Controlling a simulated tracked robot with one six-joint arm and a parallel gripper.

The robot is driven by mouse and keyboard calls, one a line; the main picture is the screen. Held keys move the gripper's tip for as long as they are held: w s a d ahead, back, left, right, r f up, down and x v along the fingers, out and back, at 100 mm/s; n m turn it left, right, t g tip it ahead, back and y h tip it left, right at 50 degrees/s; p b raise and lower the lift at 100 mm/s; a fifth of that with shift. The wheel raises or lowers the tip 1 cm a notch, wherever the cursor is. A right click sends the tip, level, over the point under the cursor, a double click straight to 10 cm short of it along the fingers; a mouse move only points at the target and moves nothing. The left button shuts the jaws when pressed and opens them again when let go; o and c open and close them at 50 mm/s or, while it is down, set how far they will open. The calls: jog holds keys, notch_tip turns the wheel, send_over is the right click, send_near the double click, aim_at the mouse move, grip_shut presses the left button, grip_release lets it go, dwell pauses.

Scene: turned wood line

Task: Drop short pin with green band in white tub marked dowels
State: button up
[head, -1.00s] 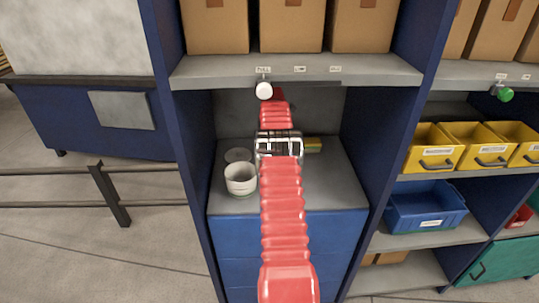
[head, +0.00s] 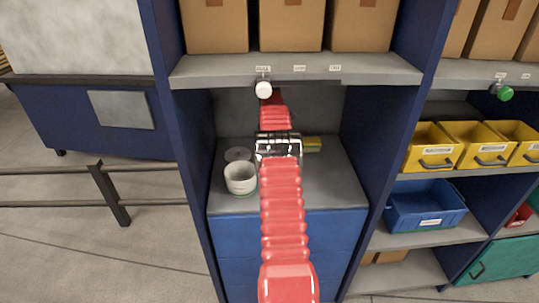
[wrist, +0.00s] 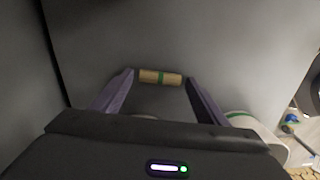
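The short pin (wrist: 160,77) is pale wood with a green band round its middle. In the wrist view it lies crosswise on the grey surface, between and just beyond the fingertips of my gripper (wrist: 159,76). The fingers are apart, with a small gap at each end of the pin. In the head view the pin (head: 313,143) shows just right of my wrist, and my fingers are hidden behind the arm. A white tub (head: 240,178) stands left of my arm, with another tub (head: 238,154) behind it. I cannot read any marking on either.
The bay has blue side walls (head: 375,130) and a shelf (head: 300,70) with cardboard boxes above. A white knob (head: 264,90) hangs from that shelf's front, close to my arm. The grey surface (head: 335,180) right of my arm is clear. Yellow bins (head: 430,150) stand farther right.

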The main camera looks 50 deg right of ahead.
notch_tip(320, 180, up, 12)
dwell(0.9)
dwell(0.4)
jog(key=shift+o, duration=0.6)
jog(key=s+d+t+y, duration=0.2)
jog(key=s+d+t, duration=0.1)
jog(key=s+d, duration=0.1)
jog(key=shift+s+r+t+y, duration=0.3)
jog(key=shift+s+r+t, duration=0.1)
jog(key=shift+s, duration=0.3)
jog(key=shift+x, duration=4.35)
